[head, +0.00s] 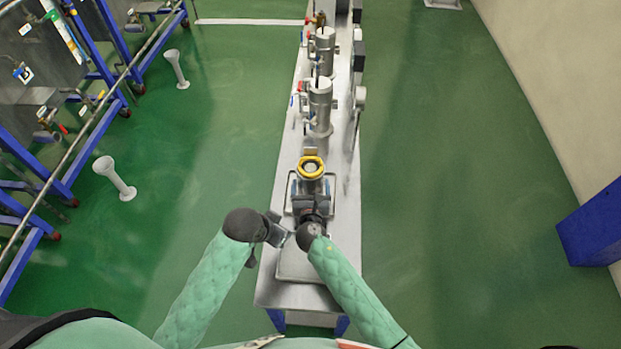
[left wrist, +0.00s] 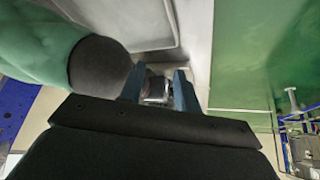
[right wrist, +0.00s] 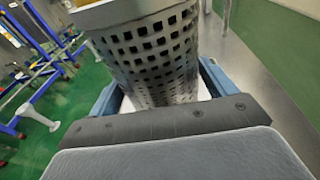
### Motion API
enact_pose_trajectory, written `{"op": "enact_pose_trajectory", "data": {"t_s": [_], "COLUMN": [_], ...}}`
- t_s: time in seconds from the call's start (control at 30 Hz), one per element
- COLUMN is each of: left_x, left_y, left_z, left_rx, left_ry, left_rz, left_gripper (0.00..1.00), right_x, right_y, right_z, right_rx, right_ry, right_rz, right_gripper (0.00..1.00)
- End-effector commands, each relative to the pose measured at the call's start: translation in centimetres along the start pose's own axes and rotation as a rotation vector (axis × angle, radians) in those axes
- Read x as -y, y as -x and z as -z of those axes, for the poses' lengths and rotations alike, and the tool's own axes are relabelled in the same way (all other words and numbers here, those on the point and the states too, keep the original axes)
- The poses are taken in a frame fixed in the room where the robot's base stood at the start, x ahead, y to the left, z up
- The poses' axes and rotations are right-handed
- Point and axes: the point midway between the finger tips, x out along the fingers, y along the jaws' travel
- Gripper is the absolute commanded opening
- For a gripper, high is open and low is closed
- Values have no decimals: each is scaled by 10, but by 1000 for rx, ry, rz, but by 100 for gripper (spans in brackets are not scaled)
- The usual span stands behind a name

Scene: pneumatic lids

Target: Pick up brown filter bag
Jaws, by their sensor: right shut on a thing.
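I cannot make out a brown filter bag for sure in any view.
The narrow metal bench (head: 285,130) runs away from me, with two steel cylinders (head: 320,105) and valves farther back. A flat tray (head: 298,268) lies at its near end. Blue-framed equipment (head: 90,120) stands at the left.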

Motion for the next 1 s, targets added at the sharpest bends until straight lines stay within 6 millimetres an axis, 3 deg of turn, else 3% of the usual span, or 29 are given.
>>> {"op": "enact_pose_trajectory", "data": {"t_s": [0.1,0.3,0.7,1.0], "left_x": [16,29,41,46], "left_y": [-1,0,18,38], "left_z": [27,73,166,219], "left_rx": [-22,-58,-132,-131], "left_ry": [-47,-120,-267,-396], "left_rz": [-11,-68,-215,-318], "left_gripper": [33,33,33,33], "right_x": [0,0,0,0], "right_y": [1,0,0,0], "right_z": [3,2,2,2], "right_rx": [-4,-3,-2,-2], "right_ry": [1,1,1,1], "right_rz": [0,0,0,0], "right_gripper": [64,64,64,64]}}
